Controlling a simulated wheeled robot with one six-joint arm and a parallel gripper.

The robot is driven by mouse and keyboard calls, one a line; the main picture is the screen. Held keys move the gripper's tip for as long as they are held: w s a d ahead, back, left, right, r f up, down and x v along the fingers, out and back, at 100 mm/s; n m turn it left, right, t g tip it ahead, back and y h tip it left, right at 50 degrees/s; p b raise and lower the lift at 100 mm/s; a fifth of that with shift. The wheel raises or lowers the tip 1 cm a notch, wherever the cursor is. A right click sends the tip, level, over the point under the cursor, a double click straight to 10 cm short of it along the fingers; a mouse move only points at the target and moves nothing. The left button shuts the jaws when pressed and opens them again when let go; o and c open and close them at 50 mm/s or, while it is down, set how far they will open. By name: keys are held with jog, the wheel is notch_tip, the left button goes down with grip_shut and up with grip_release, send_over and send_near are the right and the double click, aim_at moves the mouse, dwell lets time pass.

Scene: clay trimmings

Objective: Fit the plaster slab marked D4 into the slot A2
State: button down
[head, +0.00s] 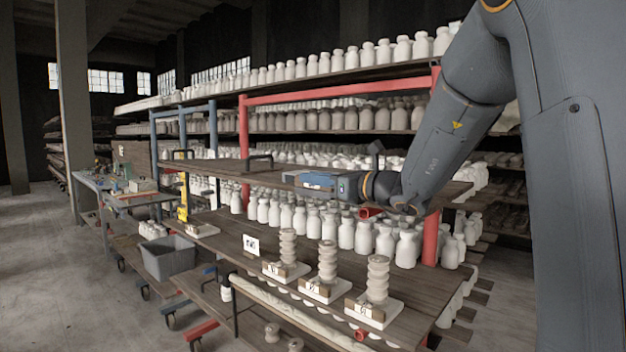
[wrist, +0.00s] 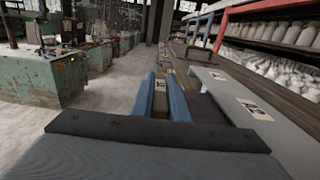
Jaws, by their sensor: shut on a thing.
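My gripper (head: 290,178) reaches left from my wrist in the head view, at the height of the upper board. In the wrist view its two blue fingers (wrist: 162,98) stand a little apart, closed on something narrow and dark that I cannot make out. I cannot read D4 on anything. A pale grey flat surface (wrist: 283,140) lies right of the fingers in the wrist view. It carries a black-marked white label (wrist: 248,107) and a smaller one (wrist: 217,75); I cannot read A2 for certain. No slot shows clearly.
Three white slabs with stacked pale rings (head: 328,262) stand on the lower board (head: 225,245) near a marked card (head: 251,245). The upper board (head: 215,168) has dark handles. White bottles (head: 347,232) fill the rack behind. A grey bin (head: 168,262) stands left. The floor at left is clear.

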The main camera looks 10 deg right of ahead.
jog(key=shift+w+d, duration=0.5)
jog(key=shift+d, duration=0.2)
jog(key=shift+w+d, duration=0.5)
jog(key=shift+d, duration=0.2)
jog(key=c, duration=1.6)
grip_release()
jog(key=shift+r, duration=0.1)
jog(key=shift+c, duration=0.2)
